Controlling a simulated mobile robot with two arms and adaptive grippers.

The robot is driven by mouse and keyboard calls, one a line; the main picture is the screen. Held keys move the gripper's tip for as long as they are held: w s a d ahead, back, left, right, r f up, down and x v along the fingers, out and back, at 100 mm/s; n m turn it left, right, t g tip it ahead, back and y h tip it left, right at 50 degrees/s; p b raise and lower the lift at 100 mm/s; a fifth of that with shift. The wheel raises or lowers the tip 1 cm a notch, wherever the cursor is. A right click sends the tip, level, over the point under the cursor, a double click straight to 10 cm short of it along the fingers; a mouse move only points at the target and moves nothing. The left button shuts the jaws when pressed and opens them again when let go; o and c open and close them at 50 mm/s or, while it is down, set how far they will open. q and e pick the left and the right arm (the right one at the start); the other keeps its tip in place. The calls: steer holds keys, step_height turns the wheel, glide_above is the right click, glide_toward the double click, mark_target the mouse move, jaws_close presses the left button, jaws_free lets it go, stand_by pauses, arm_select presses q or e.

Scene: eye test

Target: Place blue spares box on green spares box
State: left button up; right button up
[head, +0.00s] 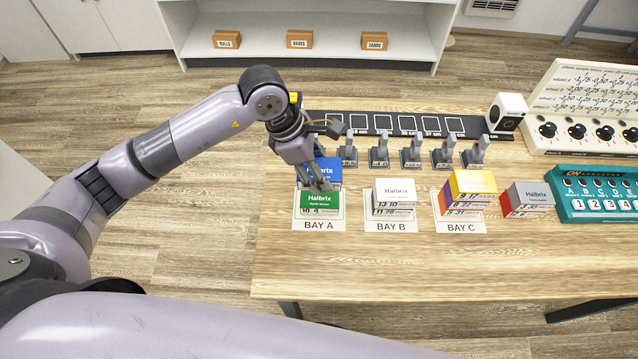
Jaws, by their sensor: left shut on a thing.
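The blue spares box (329,168), with a white Halbrix label, is at bay A. My left gripper (320,183) comes from above and is shut on it, its fingers partly covering the box. The green spares box (318,200) sits on the white bay A mat (298,213), just in front of and below the blue box in the picture. The fingertips overlap the green box's far edge in the view. I cannot tell whether the two boxes touch. My right gripper is not in view.
On the wooden table (350,265), a white-topped box (395,190) is in bay B and a yellow-topped box (474,182) in bay C. A grey-topped red box (530,194) stands farther right. Grey stands (410,153) line up behind. A teal panel (600,205) is at right.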

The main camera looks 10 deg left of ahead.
mark_target(326, 197)
arm_select(q)
step_height(326, 197, down, 3)
steer(key=shift+r, duration=0.2)
steer(key=shift+f, duration=0.6)
step_height(326, 197, down, 4)
steer(key=shift+r+p, duration=0.15)
steer(key=shift+p, duration=0.3)
steer(key=o, duration=1.2)
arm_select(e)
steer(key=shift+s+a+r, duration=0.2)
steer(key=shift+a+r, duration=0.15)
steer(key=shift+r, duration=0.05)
